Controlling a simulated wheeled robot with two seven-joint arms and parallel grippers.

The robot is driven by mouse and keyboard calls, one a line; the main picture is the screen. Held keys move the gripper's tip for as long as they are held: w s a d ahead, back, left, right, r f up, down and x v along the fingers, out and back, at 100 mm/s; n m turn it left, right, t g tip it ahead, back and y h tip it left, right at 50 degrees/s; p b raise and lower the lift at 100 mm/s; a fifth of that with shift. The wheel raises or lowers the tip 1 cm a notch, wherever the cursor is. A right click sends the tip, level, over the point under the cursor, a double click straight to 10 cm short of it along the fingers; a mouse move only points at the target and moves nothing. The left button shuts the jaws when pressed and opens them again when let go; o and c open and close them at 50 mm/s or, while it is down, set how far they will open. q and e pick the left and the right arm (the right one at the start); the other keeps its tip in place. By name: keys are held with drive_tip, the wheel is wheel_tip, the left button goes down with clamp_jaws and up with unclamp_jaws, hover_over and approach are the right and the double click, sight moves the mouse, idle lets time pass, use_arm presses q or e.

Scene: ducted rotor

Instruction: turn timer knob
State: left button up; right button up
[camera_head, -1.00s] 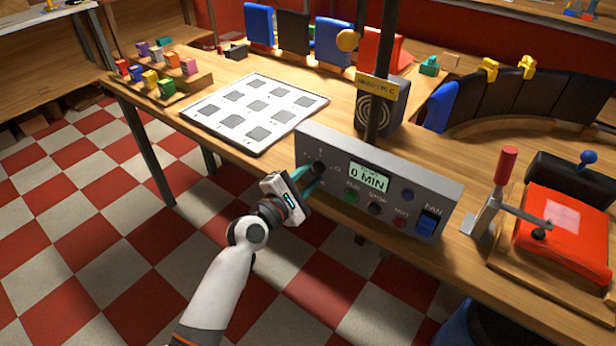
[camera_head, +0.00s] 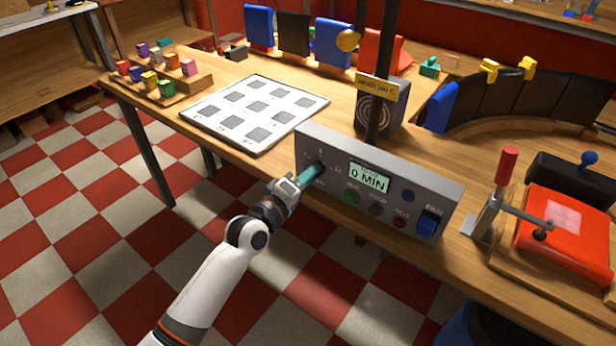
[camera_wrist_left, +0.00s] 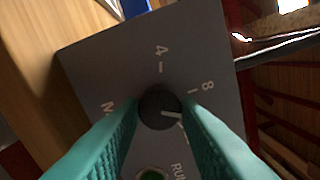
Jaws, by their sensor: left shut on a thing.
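The timer knob (camera_wrist_left: 158,103) is a dark round knob with a white pointer line, seen in the left wrist view between my two teal fingers. The pointer line points to the right in that view, below the 8 mark. My left gripper (camera_head: 319,168) is shut on the knob at the left end of the grey control panel (camera_head: 425,188). In the head view the fingers mostly hide the knob. The panel's display (camera_head: 369,179) reads 0 MIN. My right gripper is not in view.
Right of the knob are a green button (camera_head: 352,195), other small buttons and a blue fan switch (camera_head: 428,223). A red-handled clamp (camera_head: 505,175) stands farther right. A white board with grey squares (camera_head: 215,119) lies behind the panel to the left.

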use_arm(q)
drive_tip(key=shift+f+m+p, duration=0.15)
drive_tip(key=shift+m+p, duration=0.3)
drive_tip(key=shift+m, duration=3.45)
drive_tip(key=o, duration=1)
drive_tip(key=shift+c, duration=0.2)
drive_tip(key=b+v, duration=0.1)
drive_tip(key=v, duration=1.1)
